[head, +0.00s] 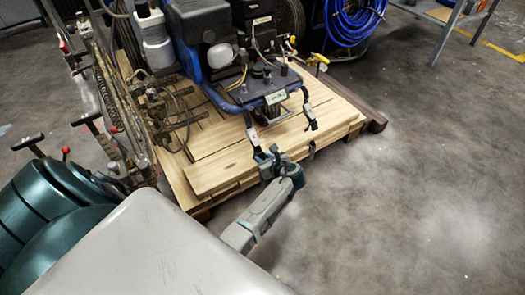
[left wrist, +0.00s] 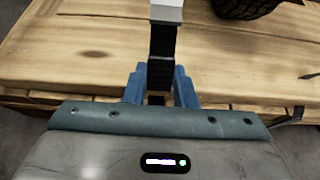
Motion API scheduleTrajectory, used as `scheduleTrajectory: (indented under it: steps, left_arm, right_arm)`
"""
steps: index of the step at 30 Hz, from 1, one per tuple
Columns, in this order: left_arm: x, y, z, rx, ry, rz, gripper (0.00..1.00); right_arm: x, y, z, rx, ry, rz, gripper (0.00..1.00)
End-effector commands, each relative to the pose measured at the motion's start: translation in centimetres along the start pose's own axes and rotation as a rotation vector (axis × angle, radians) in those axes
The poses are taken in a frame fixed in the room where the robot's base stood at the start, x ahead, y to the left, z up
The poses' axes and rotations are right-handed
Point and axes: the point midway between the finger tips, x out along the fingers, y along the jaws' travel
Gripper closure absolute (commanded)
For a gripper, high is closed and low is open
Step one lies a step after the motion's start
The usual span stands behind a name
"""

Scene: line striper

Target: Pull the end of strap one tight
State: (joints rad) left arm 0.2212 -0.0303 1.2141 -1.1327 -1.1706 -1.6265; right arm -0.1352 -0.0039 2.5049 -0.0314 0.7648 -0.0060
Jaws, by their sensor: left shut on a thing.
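A black strap (head: 252,135) hangs from the blue frame of the line striper (head: 270,97), and its lower end is at my left gripper (head: 267,156). In the left wrist view the strap (left wrist: 161,45) runs down from a pale metal buckle (left wrist: 166,10) to between the blue fingers of my left gripper (left wrist: 159,90), which are shut on it. The fingers hide part of its end. A second black strap (head: 307,105) with a buckle hangs from the frame to the right, apart from the gripper. My right gripper is not in view.
The striper stands on a wooden pallet (head: 220,174), whose front edge is close to my left gripper. A black tyre (left wrist: 240,5) shows at the top of the left wrist view. A blue hose coil (head: 350,22) stands behind. The concrete floor (head: 400,200) at right is clear.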

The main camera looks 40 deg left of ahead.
Motion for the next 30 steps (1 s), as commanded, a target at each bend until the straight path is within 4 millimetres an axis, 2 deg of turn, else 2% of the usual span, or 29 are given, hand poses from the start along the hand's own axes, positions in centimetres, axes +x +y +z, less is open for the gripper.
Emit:
scheduleTrajectory:
  steps: [3,27,28,30]
  left_arm:
    - [0.0,0.1,-1.1,0.002,0.005,0.001,1.00]
    - [-0.1,0.1,-6.3,0.004,0.011,0.001,1.00]
    - [-0.1,0.1,-6.3,0.004,0.011,0.001,0.74]
    - [-0.1,0.1,-6.2,0.004,0.010,0.001,0.60]
  right_arm:
    - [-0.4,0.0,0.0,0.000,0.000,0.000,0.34]
    - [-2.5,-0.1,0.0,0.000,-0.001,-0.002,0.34]
    - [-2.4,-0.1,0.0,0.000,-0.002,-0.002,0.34]
    - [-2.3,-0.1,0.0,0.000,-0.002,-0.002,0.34]
